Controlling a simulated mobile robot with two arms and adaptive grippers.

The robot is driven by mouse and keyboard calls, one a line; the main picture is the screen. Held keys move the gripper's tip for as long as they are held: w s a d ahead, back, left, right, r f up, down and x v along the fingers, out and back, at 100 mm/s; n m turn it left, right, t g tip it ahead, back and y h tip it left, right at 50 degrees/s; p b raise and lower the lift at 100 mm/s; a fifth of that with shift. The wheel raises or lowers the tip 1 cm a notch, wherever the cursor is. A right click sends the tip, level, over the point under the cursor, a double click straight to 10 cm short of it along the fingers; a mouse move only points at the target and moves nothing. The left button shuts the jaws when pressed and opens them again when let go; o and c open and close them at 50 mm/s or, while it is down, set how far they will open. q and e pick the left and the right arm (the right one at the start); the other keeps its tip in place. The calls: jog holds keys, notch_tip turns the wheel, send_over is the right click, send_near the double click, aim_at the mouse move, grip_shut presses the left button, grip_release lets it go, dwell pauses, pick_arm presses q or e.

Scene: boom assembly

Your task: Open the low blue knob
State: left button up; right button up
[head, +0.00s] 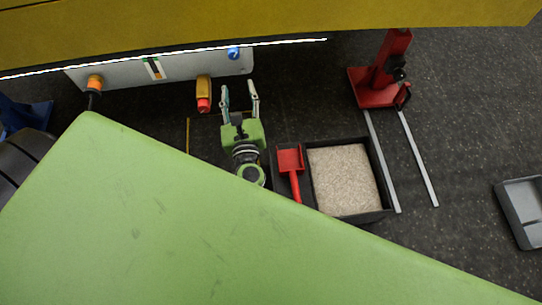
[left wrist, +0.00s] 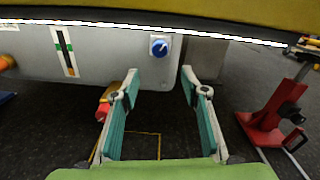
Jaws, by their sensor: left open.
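The low blue knob (head: 233,53) sits on the right end of a light grey panel (head: 190,70), under the yellow boom, in the head view. In the left wrist view the blue knob (left wrist: 159,47) shows as a round dial with a white pointer, ahead of and above the gap between my fingers. My left gripper (head: 239,86) is open and empty, with its fingers pointing at the panel, apart from the knob. It also shows in the left wrist view (left wrist: 155,85). My right gripper is not in view.
The yellow boom (head: 270,18) with a bright light strip overhangs the panel. An orange and red cylinder (head: 203,93) stands left of my gripper. A red jack (head: 383,80) stands at the right. A black tray (head: 380,188) with granules and a red shovel (head: 290,165) lie nearby.

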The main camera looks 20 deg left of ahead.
pick_arm(q)
jog(key=d+f+m+h+p, duration=0.65)
jog(key=d+m+p, duration=0.25)
jog(key=m, duration=0.7)
jog(key=s+d+f+m+g+h+p, duration=0.3)
jog(key=s+f+m+p, duration=0.3)
jog(key=s+f+m, duration=0.3)
jog(key=d+m+h, duration=0.1)
jog(key=m, duration=0.2)
jog(key=shift+d+m+g, duration=0.4)
jog(key=shift+s, duration=0.15)
